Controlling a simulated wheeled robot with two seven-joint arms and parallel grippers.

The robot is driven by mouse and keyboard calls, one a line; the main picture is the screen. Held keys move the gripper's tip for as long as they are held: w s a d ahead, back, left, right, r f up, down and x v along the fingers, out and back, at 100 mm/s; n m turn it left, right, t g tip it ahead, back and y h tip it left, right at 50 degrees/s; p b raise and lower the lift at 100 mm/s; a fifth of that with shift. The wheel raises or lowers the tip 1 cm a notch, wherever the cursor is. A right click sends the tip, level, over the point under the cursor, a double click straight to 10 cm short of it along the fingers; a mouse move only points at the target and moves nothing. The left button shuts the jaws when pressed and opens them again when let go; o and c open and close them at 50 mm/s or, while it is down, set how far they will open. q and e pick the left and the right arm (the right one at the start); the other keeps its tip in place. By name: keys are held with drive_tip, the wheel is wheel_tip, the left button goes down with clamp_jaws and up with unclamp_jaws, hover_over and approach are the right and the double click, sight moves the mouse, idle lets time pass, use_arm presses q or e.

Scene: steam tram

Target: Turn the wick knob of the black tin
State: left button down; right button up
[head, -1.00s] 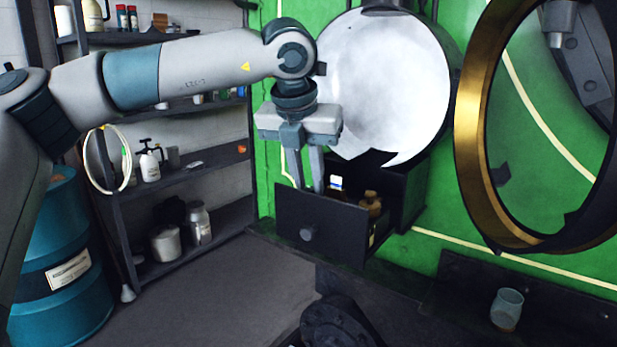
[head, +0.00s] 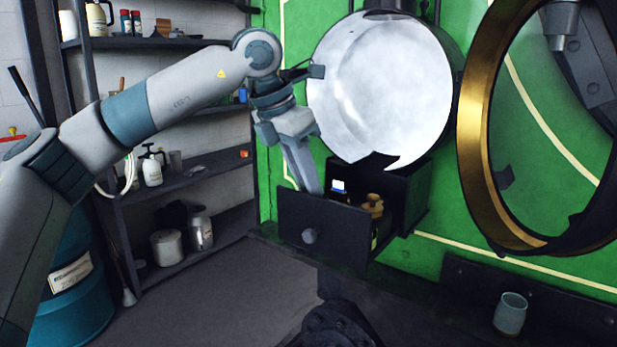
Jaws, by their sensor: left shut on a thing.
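The black tin (head: 294,237) is a drawer-like box pulled out of a black housing below the big round reflector. A grey round knob (head: 309,236) is on its front face. A brass burner (head: 372,205) and a small part with a white and blue face (head: 340,187) show inside it. My left gripper (head: 312,190) reaches down behind the top edge of the tin's front panel, left of the burner. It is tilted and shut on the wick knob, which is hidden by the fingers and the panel. My right gripper is out of view.
The reflector (head: 378,85) hangs close above the tin. An open brass-rimmed glass door (head: 475,125) stands to the right. A glass cup (head: 510,313) sits on the dark ledge at lower right. Shelves with bottles (head: 205,165) and a blue drum (head: 75,305) are at left.

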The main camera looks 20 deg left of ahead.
use_arm(q)
drive_tip(key=m+p, duration=0.1)
drive_tip(key=m+h, duration=0.1)
drive_tip(key=m, duration=0.1)
drive_tip(key=shift+w+a+r+g+p, duration=0.1)
drive_tip(key=shift+w+a+g+p, duration=0.05)
drive_tip(key=shift+g+p, duration=0.25)
drive_tip(key=shift+w+m+g+p, duration=0.1)
drive_tip(key=shift+m+g+p, duration=0.3)
drive_tip(key=shift+m, duration=0.7)
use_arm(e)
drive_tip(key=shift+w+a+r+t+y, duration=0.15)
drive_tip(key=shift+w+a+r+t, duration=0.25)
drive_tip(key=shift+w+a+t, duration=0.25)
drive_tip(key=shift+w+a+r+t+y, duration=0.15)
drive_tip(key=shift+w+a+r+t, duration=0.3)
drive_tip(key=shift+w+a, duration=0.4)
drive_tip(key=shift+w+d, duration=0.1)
use_arm(q)
drive_tip(key=c, duration=1.9)
unclamp_jaws()
drive_tip(key=shift+o, duration=0.2)
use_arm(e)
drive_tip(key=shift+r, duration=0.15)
